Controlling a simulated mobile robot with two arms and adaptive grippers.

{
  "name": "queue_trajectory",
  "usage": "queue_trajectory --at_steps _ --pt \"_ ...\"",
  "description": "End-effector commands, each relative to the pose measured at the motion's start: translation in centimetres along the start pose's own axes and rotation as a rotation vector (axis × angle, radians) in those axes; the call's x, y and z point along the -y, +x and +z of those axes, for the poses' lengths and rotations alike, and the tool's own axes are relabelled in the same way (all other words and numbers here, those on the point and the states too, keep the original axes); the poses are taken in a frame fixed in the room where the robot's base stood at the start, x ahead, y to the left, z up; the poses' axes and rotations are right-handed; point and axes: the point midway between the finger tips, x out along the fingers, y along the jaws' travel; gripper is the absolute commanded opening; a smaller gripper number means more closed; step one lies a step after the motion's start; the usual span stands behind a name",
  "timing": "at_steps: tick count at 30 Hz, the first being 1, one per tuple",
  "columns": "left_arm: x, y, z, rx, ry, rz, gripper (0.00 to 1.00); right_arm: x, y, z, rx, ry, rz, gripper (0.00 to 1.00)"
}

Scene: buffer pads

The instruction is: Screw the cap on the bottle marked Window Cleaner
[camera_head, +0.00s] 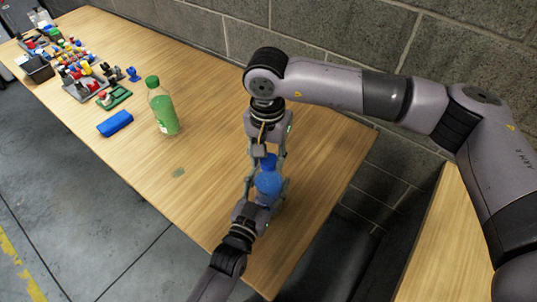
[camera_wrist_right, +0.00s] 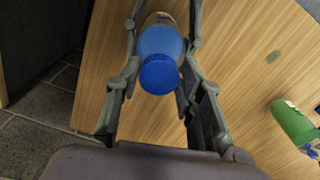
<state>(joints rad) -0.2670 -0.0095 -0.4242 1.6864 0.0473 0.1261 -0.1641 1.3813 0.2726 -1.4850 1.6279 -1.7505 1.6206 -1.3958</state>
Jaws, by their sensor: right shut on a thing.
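A blue bottle (camera_head: 268,184) stands near the table's front edge; its label is not legible. A blue cap (camera_wrist_right: 160,75) sits at its top, and I cannot tell how tightly. My right gripper (camera_head: 267,157) comes down from above and is shut on the cap. In the right wrist view the bottle (camera_wrist_right: 162,42) lies beyond the cap, between the fingers. My left gripper (camera_head: 265,191) reaches in from the bottom with its fingers on both sides of the bottle's body, shut on it. The fingers partly hide the bottle.
A green bottle (camera_head: 162,108) with a green cap stands upright to the left. A blue block (camera_head: 115,123) lies beside it. Trays with small coloured parts (camera_head: 83,83) and a dark bin (camera_head: 38,68) are at the far left. A block wall (camera_head: 230,30) runs behind the table.

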Motion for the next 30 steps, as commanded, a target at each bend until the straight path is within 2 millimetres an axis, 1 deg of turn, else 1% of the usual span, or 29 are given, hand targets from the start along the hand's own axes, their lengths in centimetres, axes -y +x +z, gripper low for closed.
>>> queue_trajectory --at_steps 1,3,30 --pt "0.00 -0.02 0.05 0.001 0.000 0.000 0.00 0.09 -0.02 0.02 0.001 0.108 -0.001 0.27" --pt "0.00 -0.02 0.05 0.001 0.000 0.000 0.00 0.16 -0.01 0.01 0.002 0.271 -0.001 0.27" --pt "-0.04 -0.02 0.06 0.001 0.000 0.001 0.00 0.33 0.08 -0.73 0.017 2.369 -0.002 0.27"
